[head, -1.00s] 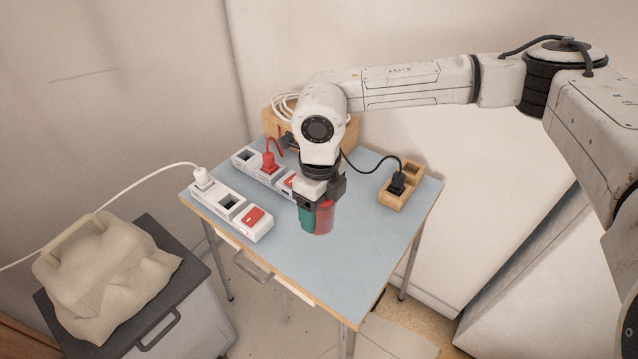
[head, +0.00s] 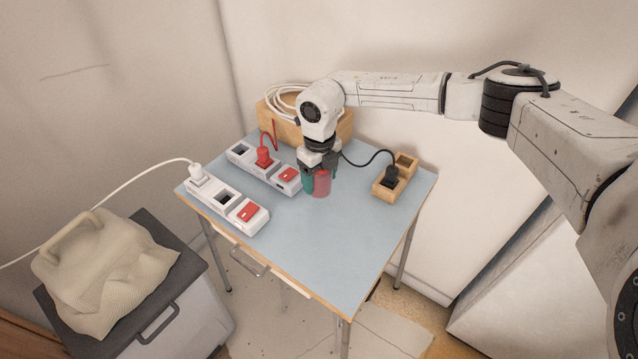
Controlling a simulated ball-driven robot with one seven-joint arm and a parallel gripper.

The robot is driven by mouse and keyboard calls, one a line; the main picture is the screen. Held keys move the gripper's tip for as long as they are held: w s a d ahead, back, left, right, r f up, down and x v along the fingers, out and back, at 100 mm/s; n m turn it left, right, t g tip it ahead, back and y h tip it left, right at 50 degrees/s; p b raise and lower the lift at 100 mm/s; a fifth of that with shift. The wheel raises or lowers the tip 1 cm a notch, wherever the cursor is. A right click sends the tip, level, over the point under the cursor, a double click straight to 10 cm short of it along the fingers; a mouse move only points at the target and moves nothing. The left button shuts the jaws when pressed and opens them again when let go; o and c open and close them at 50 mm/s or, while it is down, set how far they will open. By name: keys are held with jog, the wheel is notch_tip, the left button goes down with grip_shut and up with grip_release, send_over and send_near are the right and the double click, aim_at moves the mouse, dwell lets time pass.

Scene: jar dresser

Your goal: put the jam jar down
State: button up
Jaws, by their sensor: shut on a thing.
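The jam jar (head: 322,185), red and partly see-through, is over the blue tabletop near its middle. My gripper (head: 319,169) points down and is shut on the jar from above, hiding its top. A teal piece (head: 308,184) shows close against the left of the red; I cannot tell whether it is part of the jar or a separate thing. The jar looks upright. I cannot tell whether its bottom touches the table (head: 335,235).
A white power strip with a red plug (head: 264,157) is close left of the jar. Another white strip (head: 228,199) lies along the left edge. A wooden socket block (head: 395,178) is at right. A wooden box with coiled cable (head: 285,118) stands behind. The table's front is clear.

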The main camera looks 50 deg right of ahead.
aim_at(319, 186)
jog(key=shift+w+d+f, duration=0.3)
jog(key=shift+f, duration=0.2)
jog(key=shift+w+d+f, duration=0.25)
jog(key=shift+d+f, duration=0.05)
jog(key=shift+f, duration=1.7)
jog(key=shift+f, duration=0.1)
jog(key=o, duration=1.3)
